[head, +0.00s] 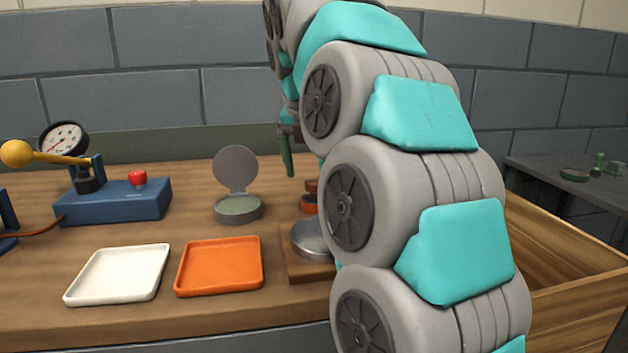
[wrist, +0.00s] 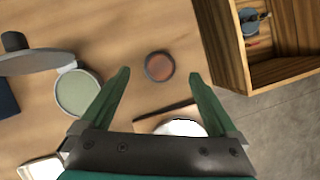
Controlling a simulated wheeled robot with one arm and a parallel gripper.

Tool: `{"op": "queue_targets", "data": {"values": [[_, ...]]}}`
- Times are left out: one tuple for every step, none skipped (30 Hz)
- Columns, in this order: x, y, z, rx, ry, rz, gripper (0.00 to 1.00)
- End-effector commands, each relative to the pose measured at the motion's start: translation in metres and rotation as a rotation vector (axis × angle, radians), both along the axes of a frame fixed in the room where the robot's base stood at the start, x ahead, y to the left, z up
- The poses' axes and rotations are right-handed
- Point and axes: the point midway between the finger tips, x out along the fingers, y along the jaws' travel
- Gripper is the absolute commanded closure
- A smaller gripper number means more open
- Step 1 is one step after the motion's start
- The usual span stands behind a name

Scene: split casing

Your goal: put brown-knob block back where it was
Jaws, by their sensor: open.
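A round reddish-brown piece with a dark rim (wrist: 159,66) stands on the wooden table. In the wrist view it lies between and below my fingertips, with clear space on both sides. In the head view a brown-orange stacked piece (head: 309,204) shows beside my arm, which hides part of it; I cannot tell its full shape or whether it is the brown-knob block. My gripper (wrist: 158,75) is open and empty, with two green fingers. In the head view one finger (head: 286,155) shows above the table, and the rest is behind my arm.
A hinged round case (head: 238,209) stands open, green inside. A silver dish (head: 309,239) sits on a wooden board. White (head: 117,275) and orange (head: 219,266) trays lie in front. A blue gauge device (head: 117,203) is left. A wooden bin (wrist: 222,45) holds small items.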

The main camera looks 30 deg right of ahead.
Motion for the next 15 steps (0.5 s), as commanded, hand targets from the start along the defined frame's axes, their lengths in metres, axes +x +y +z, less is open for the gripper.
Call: {"op": "queue_targets", "data": {"values": [[-0.001, 0.001, 0.005, 0.0, 0.0, 0.0, 0.05], [-0.002, 0.002, 0.007, 0.0, 0.001, 0.0, 0.05], [-0.003, 0.003, 0.011, 0.001, 0.002, -0.001, 0.05], [-0.004, 0.003, 0.013, 0.0, 0.001, -0.001, 0.05], [-0.005, 0.004, 0.015, 0.001, 0.0, -0.002, 0.05], [-0.005, 0.004, 0.017, 0.0, -0.001, -0.002, 0.05], [-0.006, 0.004, 0.019, 0.0, -0.002, -0.001, 0.05], [-0.006, 0.005, 0.02, 0.0, -0.001, -0.001, 0.05], [-0.007, 0.005, 0.02, 0.0, 0.0, -0.001, 0.05], [-0.007, 0.005, 0.021, 0.0, 0.0, -0.001, 0.05], [-0.007, 0.005, 0.021, 0.0, 0.0, 0.0, 0.05], [-0.007, 0.005, 0.021, 0.001, 0.001, 0.0, 0.05], [-0.007, 0.005, 0.021, 0.001, 0.001, 0.0, 0.05], [-0.007, 0.005, 0.021, 0.001, 0.001, 0.0, 0.05], [-0.007, 0.006, 0.021, 0.0, 0.001, 0.0, 0.05]]}}
